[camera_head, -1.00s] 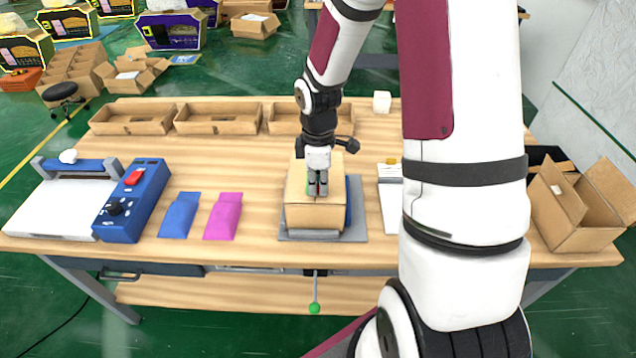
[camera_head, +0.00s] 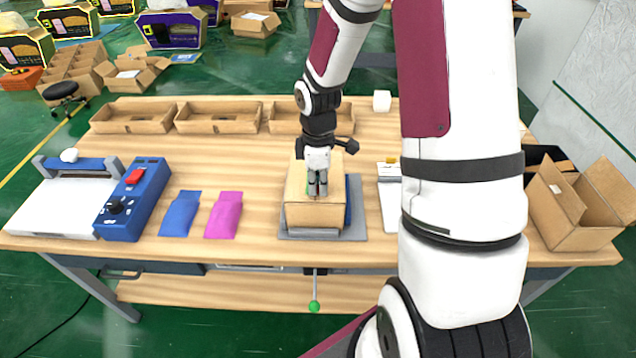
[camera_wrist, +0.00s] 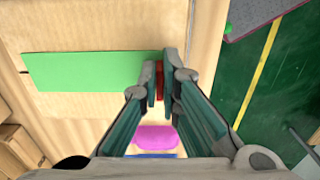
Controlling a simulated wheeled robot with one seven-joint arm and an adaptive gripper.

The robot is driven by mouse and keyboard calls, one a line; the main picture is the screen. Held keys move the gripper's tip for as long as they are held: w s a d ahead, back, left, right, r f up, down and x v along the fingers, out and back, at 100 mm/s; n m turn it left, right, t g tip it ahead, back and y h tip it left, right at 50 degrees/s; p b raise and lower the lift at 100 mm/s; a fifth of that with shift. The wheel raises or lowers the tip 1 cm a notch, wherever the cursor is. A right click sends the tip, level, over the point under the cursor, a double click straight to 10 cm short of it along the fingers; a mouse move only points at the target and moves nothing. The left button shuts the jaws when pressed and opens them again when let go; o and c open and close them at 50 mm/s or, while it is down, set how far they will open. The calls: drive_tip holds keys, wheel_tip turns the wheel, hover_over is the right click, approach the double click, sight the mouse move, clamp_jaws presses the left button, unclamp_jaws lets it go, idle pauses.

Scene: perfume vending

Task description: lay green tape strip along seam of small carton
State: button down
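The small carton (camera_head: 312,212) stands on the table in the head view, with my gripper (camera_head: 317,192) down at its top. In the wrist view, the green tape strip (camera_wrist: 90,70) lies flat and straight across the carton top (camera_wrist: 100,110). Its right end reaches my gripper's fingertips (camera_wrist: 164,75). The fingers are close together, with a small red piece (camera_wrist: 159,78) between them. Whether they grip it is unclear. The fingers hide that end of the strip, and the strip hides what lies beneath it. A dark slit (camera_wrist: 24,72) shows at its left end.
The carton stands on a grey plate (camera_head: 357,225) with a blue part at its right. Blue (camera_head: 180,214) and pink (camera_head: 223,215) pouches lie to the left, beside a blue control box (camera_head: 133,205). Empty trays (camera_head: 218,128) line the back. An open box (camera_head: 570,235) is at the right.

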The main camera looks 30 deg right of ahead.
drive_tip(key=shift+f, duration=0.1)
drive_tip(key=c, duration=1.7)
unclamp_jaws()
drive_tip(key=shift+r+p, duration=1.9)
drive_tip(key=shift+r, duration=1.1)
